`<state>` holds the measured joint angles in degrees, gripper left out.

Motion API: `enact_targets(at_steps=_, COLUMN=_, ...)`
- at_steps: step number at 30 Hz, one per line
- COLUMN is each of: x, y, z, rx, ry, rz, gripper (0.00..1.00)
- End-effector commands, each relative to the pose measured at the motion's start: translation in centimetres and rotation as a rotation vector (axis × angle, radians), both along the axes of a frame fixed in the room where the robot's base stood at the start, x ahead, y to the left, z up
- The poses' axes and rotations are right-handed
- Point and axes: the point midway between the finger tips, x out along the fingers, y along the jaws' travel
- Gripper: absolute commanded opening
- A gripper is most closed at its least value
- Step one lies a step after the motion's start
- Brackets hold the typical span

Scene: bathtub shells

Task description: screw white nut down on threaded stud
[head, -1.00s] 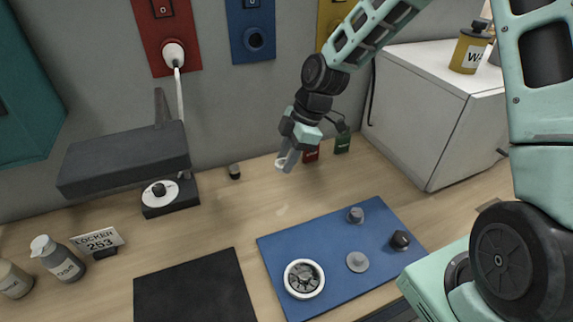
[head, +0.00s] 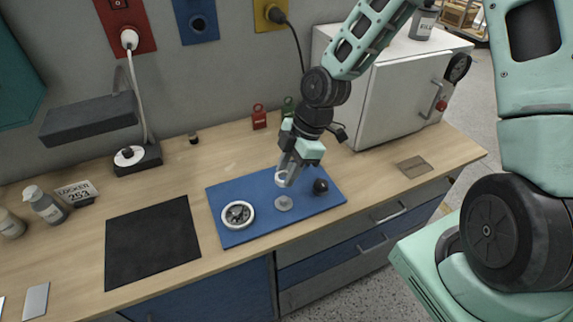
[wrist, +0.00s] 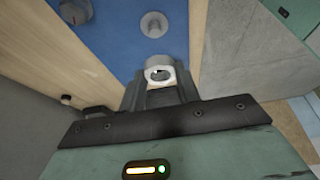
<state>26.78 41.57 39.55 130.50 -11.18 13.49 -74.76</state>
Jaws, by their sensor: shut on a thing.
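My gripper (head: 283,176) points down over the blue mat (head: 228,190), shut on the white nut (head: 281,179). In the wrist view the nut (wrist: 160,70) is a white ring with a dark hole, between the fingertips. A grey disc with a raised centre (head: 284,203) lies on the mat just in front of the nut in the head view. It also shows in the wrist view (wrist: 153,24), apart from the nut. A second grey round piece (wrist: 76,11) is at the wrist view's top left. Threads are too small to see, so I cannot tell which piece is the stud.
A white-rimmed round part (head: 238,215) and a black knob (head: 321,187) are on the mat. A black square (head: 152,240) lies to the left. A lamp (head: 90,117) and a red tag (head: 259,117) stand behind; a white cabinet (head: 395,95) is at back right.

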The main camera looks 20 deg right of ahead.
Motion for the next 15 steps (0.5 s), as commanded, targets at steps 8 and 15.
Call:
enact_targets(at_steps=8, x=0.0, y=0.0, z=0.1, rx=0.0, ry=0.0, rz=0.0, gripper=0.11)
enact_targets(at_steps=15, x=0.0, y=0.0, z=-1.0, rx=0.0, ry=0.001, rz=0.001, gripper=0.11)
